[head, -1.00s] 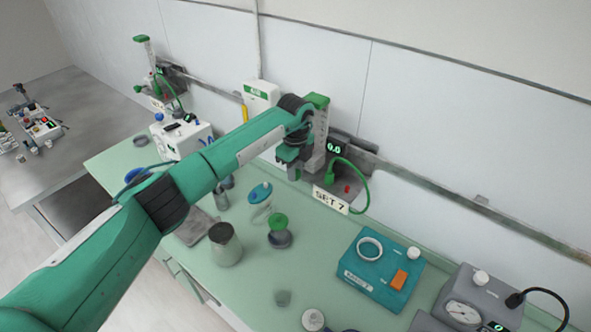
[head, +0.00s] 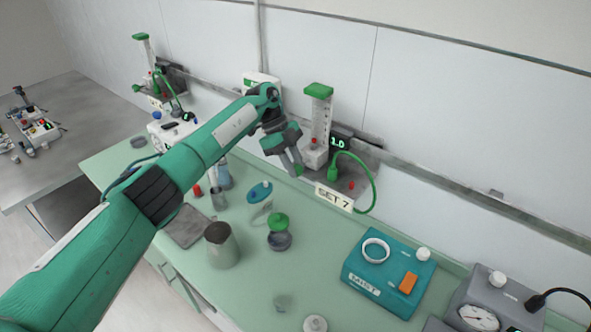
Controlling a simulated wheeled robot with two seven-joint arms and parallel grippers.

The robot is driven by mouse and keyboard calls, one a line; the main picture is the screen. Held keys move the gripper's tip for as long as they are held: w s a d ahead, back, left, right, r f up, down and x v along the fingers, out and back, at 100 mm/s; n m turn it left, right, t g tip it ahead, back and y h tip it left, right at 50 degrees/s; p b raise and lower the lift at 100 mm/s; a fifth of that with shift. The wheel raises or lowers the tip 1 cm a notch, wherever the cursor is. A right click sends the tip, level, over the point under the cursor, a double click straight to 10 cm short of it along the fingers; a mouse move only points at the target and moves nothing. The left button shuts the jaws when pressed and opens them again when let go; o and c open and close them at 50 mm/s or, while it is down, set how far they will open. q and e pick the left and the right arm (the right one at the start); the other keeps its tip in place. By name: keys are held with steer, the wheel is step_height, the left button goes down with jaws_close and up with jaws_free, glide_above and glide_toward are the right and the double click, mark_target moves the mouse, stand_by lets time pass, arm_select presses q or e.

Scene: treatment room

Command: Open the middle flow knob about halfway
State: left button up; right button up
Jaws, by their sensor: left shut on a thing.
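A flowmeter (head: 318,118) with a green cap and a clear upright tube stands at the wall rail. Its display (head: 338,143) reads 1.0, and a sign (head: 334,197) below reads SET 7. A green flow knob (head: 299,170) sticks out at the front of its base. My left gripper (head: 296,163) is shut on this knob, and its fingers hide most of it. My right gripper is not in view.
Another flowmeter (head: 146,60) stands further left along the wall. A metal jug (head: 220,246), a green-lidded jar (head: 279,236) and a teal device (head: 388,276) stand on the green counter. A green hose (head: 369,178) loops just right of the flowmeter.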

arm_select(q)
steer(key=shift+a+f+h, duration=0.15)
steer(key=shift+f+h, duration=0.05)
steer(key=shift+h, duration=0.1)
steer(key=o, duration=0.9)
steer(key=shift+s, duration=0.1)
steer(key=shift+c, duration=0.2)
steer(key=shift+a+r, duration=0.15)
steer(key=shift+r+b, duration=0.1)
steer(key=shift+b, duration=0.2)
steer(key=p+v, duration=0.1)
steer(key=v, duration=1.2)
steer(key=shift+w+a+r+p, duration=0.15)
steer(key=shift+w+p, duration=0.1)
steer(key=shift+p, duration=0.05)
